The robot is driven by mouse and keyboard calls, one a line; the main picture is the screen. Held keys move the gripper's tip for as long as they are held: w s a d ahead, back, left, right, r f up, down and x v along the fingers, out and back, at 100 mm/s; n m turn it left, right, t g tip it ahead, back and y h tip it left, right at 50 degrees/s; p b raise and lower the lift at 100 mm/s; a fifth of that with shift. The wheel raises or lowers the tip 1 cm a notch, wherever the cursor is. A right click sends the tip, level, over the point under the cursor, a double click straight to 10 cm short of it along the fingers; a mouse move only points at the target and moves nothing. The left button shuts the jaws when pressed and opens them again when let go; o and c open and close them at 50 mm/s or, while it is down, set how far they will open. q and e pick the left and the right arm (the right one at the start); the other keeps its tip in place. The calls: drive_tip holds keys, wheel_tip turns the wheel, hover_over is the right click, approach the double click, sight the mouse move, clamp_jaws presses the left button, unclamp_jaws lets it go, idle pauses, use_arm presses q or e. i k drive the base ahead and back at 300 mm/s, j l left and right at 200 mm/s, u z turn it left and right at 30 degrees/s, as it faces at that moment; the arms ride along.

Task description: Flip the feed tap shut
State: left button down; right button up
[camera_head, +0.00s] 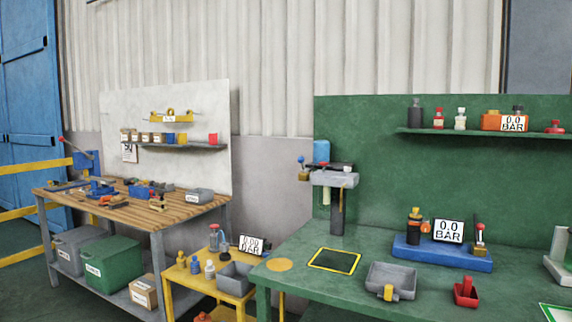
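Neither of my grippers shows in the head view. No part is labelled as the feed tap, so I cannot tell for sure which one it is. On the green bench, a blue base (441,254) carries a brass fitting with a red-topped upright lever (479,235) at its right end. A "0.0 BAR" display (449,231) and a black and orange cylinder (414,228) stand on the same base.
The green bench (333,289) also holds a grey bin (391,281), a red holder (466,292) and a yellow-edged black mat (335,260). A green shelf (480,132) carries bottles and another display. A yellow cart (199,288) and a wooden workbench (146,216) stand left.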

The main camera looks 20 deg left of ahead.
sight(301, 159)
drive_tip(key=i+j+u, duration=0.1)
drive_tip(key=i+j, duration=0.3)
drive_tip(key=i+j+u, duration=0.1)
drive_tip(key=i+j, duration=0.2)
drive_tip(key=i, duration=0.2)
drive_tip(key=i+j+u, duration=0.1)
drive_tip(key=i+j, duration=0.2)
drive_tip(key=i, duration=0.2)
